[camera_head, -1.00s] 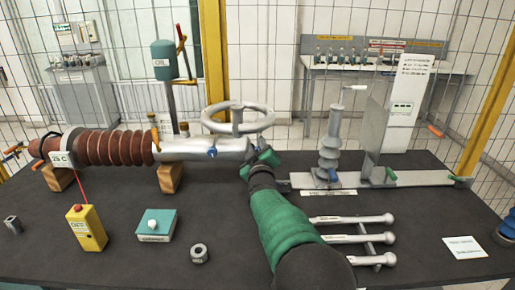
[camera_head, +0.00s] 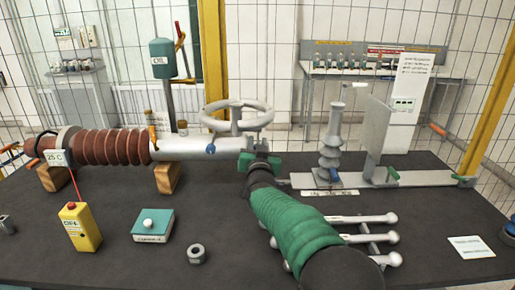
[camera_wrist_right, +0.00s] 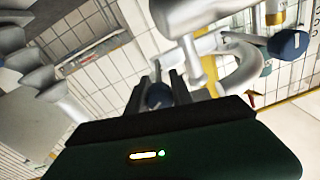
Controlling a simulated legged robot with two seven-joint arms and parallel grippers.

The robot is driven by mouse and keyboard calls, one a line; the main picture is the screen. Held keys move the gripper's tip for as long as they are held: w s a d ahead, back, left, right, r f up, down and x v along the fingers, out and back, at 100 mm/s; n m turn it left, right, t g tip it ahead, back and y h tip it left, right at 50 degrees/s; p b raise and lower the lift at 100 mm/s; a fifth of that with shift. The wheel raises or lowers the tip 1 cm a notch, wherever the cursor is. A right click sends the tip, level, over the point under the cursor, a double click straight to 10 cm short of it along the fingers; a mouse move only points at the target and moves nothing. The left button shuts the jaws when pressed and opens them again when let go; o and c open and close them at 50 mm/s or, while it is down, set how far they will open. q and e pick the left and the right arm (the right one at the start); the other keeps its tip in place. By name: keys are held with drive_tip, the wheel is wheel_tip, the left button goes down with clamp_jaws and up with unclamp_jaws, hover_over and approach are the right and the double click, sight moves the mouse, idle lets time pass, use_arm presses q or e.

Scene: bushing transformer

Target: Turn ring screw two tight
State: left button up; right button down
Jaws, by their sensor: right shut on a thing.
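My right gripper (camera_head: 258,158) is at the right end of the silver tube of the bushing (camera_head: 195,150), just below and right of the handwheel (camera_head: 236,118). In the right wrist view its two dark fingers (camera_wrist_right: 159,92) are shut on a small dark blue screw (camera_wrist_right: 158,97), seen between them under the silver body. The fingers hide most of this screw, and the head view does not show it. My left gripper is not in view.
The brown ribbed bushing part rests on wooden blocks (camera_head: 168,178). A yellow box (camera_head: 80,228), a teal box (camera_head: 152,225) and a metal nut (camera_head: 197,254) stand in front. Silver rods (camera_head: 375,238) lie right of my forearm. A grey insulator (camera_head: 331,140) stands on a rail behind.

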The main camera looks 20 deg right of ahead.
drive_tip(key=m+b, duration=0.1)
drive_tip(key=m, duration=0.1)
drive_tip(key=f+m+b, duration=0.1)
drive_tip(key=m, duration=0.2)
drive_tip(key=shift+m, duration=0.3)
drive_tip(key=m+h+b, duration=0.1)
drive_tip(key=m+b, duration=0.1)
drive_tip(key=m, duration=0.4)
drive_tip(key=shift+f+m+b, duration=0.1)
drive_tip(key=shift+m+b, duration=0.25)
drive_tip(key=shift+m, duration=0.05)
drive_tip(key=m+b, duration=0.2)
drive_tip(key=m, duration=0.3)
drive_tip(key=shift+f+m+g, duration=0.1)
drive_tip(key=shift+m+g, duration=0.2)
drive_tip(key=m+b, duration=0.2)
drive_tip(key=m, duration=0.3)
drive_tip(key=shift+m, duration=0.3)
drive_tip(key=shift+d, duration=0.1)
drive_tip(key=c, duration=1.1)
unclamp_jaws()
drive_tip(key=shift+c, duration=0.2)
drive_tip(key=shift+r, duration=0.25)
drive_tip(key=shift+s+r, duration=0.1)
